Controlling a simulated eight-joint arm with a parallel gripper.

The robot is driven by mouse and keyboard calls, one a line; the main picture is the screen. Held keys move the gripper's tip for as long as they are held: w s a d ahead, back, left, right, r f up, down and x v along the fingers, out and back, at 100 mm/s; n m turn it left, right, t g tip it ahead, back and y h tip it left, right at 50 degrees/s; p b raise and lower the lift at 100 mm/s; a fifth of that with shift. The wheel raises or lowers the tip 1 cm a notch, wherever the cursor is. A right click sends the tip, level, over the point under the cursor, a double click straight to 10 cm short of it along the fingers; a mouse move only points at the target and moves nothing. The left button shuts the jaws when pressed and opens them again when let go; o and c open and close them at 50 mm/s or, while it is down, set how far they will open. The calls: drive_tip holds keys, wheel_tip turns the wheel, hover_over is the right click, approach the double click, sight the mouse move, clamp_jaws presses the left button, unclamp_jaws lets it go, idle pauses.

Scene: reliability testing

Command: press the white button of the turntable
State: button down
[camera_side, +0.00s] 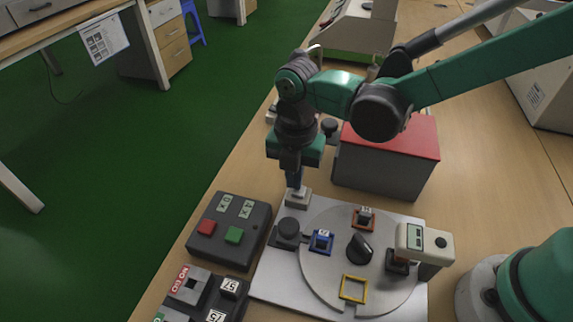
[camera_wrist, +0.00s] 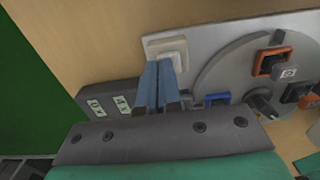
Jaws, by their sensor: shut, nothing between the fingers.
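The turntable is a round grey disc (camera_side: 325,265) on a flat light-grey plate, with a black pointed knob (camera_side: 359,249) near its middle. The white button (camera_side: 298,197) is a square block at the plate's back left corner; the wrist view also shows it (camera_wrist: 168,47). My gripper (camera_side: 294,184) points down right at the white button, its blue fingers shut with nothing between them. In the wrist view the fingertips (camera_wrist: 160,64) overlap the lower part of the button. I cannot tell whether they touch it or whether it is pushed down.
Blue (camera_side: 321,241), orange (camera_side: 364,219) and yellow (camera_side: 353,289) square frames sit on the disc. A dark round knob (camera_side: 288,231) stands beside the button. A dark box with red and green buttons (camera_side: 229,232) lies left. A red-topped grey box (camera_side: 388,155) stands behind the plate.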

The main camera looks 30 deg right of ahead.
drive_tip(key=shift+f, duration=0.1)
drive_tip(key=shift+f, duration=0.85)
wheel_tip(320, 180, up, 15)
drive_tip(key=shift+f, duration=0.2)
idle(0.5)
